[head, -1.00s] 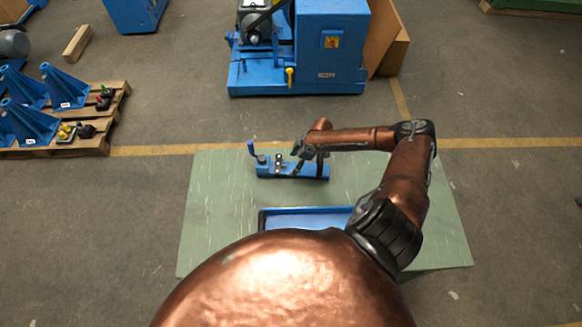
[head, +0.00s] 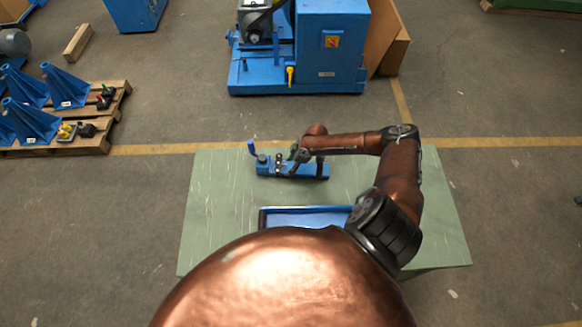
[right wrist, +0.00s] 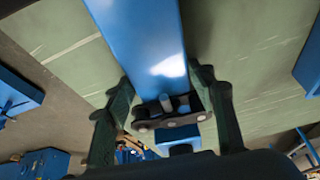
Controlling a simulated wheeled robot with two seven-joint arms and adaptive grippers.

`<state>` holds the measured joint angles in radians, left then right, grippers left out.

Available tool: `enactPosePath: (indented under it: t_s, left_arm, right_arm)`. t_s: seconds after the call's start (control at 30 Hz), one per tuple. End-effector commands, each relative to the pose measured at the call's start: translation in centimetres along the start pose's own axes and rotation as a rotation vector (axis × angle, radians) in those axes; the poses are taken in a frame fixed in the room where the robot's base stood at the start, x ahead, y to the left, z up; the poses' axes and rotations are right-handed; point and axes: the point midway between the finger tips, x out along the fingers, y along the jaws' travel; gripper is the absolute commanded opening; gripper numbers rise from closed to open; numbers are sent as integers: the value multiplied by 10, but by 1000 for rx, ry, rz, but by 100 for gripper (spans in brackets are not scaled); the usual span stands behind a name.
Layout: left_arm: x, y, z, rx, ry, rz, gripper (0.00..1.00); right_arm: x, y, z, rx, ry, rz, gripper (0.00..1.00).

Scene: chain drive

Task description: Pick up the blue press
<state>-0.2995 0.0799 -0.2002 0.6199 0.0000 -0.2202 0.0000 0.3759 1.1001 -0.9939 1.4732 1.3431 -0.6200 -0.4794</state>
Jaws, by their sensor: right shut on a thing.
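The blue press (head: 264,169) lies lengthwise on the green mat, with a blue upright lever at its left end, small metal parts near its left middle and a dark post near its right end. My right gripper (head: 299,157) is over its middle and hides part of it. A dark plate with round pins shows between the fingers. The press still looks set down on the mat. My left gripper is out of view.
The green mat (head: 225,215) has free room left of the press. A blue machine (head: 335,60) stands behind the mat, and a pallet (head: 95,147) with blue cones is at the left.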

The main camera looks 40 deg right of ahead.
Motion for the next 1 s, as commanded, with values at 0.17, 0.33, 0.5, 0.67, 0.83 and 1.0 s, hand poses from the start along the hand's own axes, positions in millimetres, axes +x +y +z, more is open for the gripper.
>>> enactPosePath:
  t_s: [0.17, 0.33, 0.5, 0.67, 0.83, 1.0]
  left_arm:
    - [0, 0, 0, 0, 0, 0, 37]
    - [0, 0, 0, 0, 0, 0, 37]
    - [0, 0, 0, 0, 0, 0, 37]
    - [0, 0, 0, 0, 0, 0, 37]
    - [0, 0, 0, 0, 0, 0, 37]
    - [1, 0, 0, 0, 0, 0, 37]
  right_arm:
    - [0, 0, 0, 1, 0, -1, 28]
    - [0, -1, 0, 1, -1, -1, 17]
    - [0, -1, 0, 1, -1, -1, 5]
    - [0, -1, 0, 1, -1, -2, 0]
    - [-2, 2, -3, -1, 5, 3, 0]
    - [-4, 2, -4, -1, 5, 3, 0]
